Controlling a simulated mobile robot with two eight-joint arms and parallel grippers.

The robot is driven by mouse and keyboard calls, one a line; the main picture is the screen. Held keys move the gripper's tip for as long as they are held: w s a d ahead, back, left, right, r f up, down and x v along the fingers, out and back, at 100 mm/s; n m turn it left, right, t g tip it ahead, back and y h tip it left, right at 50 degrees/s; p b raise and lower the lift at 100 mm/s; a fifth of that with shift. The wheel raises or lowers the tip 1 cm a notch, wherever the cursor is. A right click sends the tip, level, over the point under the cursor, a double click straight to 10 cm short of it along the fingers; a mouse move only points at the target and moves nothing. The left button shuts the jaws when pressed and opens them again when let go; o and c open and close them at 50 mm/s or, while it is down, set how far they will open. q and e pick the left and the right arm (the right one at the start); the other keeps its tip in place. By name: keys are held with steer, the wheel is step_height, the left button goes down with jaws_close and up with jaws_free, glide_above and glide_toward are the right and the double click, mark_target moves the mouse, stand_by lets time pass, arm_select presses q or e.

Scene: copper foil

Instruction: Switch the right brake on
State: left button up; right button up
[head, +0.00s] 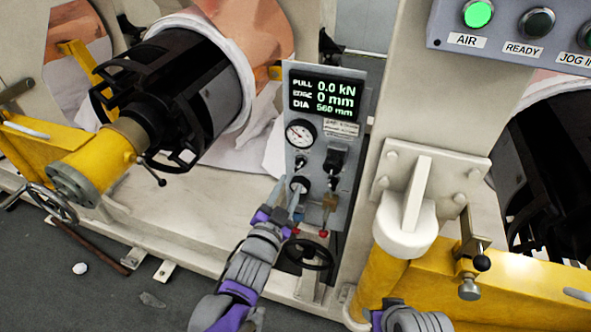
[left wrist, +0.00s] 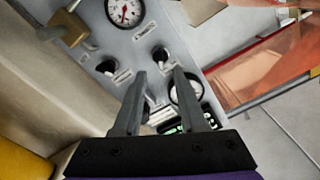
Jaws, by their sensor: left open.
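A grey control panel (head: 320,75) stands in the middle of the head view. It has two black switches side by side, a left one (head: 300,162) and a right one (head: 334,160). Their labels are too small to read. In the left wrist view the panel is upside down, so the right switch (left wrist: 105,67) shows left of the left switch (left wrist: 160,54). My left gripper (head: 288,192) is in front of the panel's lower left part. In the left wrist view its fingers (left wrist: 160,74) are apart and empty, near the left switch.
The panel also has a green-lit display (head: 325,94), a gauge (head: 299,133), a lower dial (head: 299,185) and a brass valve (head: 330,203). A black handwheel (head: 308,253) sits below. A cream post (head: 405,110) and yellow arm (head: 520,290) stand right.

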mark_target(298, 168)
arm_select(q)
steer(key=x, duration=0.6)
steer(key=shift+w, duration=0.25)
steer(key=shift+c, duration=0.2)
jaws_close()
